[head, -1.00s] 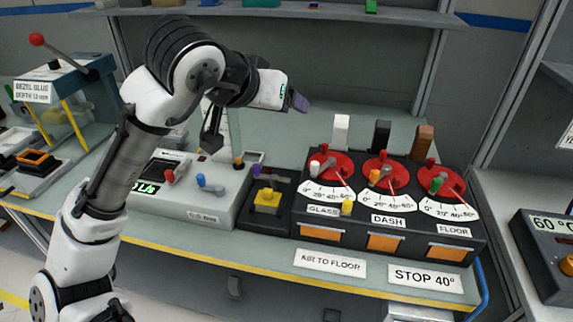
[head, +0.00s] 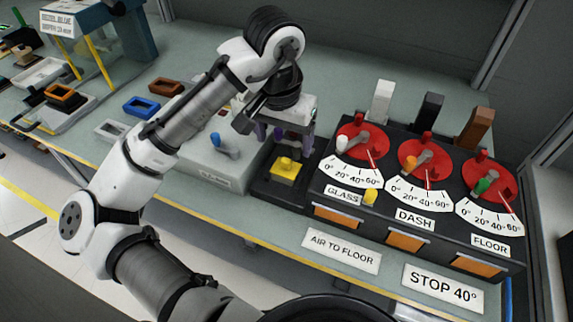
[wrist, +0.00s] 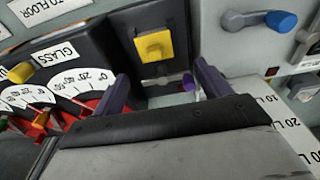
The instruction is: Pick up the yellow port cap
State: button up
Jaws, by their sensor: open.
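A small yellow cylinder (head: 370,196), which looks like the port cap, stands beside the GLASS label at the front of the dial module (head: 340,178). It also shows at the left of the wrist view (wrist: 21,72). A yellow square block (head: 285,168) sits on a black base left of the module; the wrist view shows it ahead of my fingers (wrist: 154,45). My gripper (head: 285,138) is open, above the back of that base, with its purple fingers apart. It is left of and behind the cylinder, touching neither yellow thing. A purple knob (wrist: 188,84) shows between the fingers.
Red dials with coloured levers and upright white, black and brown blocks (head: 430,110) crowd the module. A grey box with a blue lever (head: 220,145) stands left of the black base. Signs (head: 342,250) lie along the front table edge.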

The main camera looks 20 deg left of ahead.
aim_at(286, 160)
jog(key=shift+s+d+f+p, duration=0.1)
jog(key=shift+f+p, duration=0.1)
jog(key=shift+f, duration=0.8)
jog(key=shift+w+d+f+p, duration=0.1)
jog(key=shift+f+p, duration=0.1)
jog(key=shift+f, duration=0.85)
jog(key=shift+s+d+f+p, duration=0.1)
jog(key=shift+f+p, duration=0.1)
jog(key=shift+f, duration=0.8)
jog(key=shift+c, duration=0.2)
jog(key=c, duration=1)
jog(key=shift+r, duration=0.15)
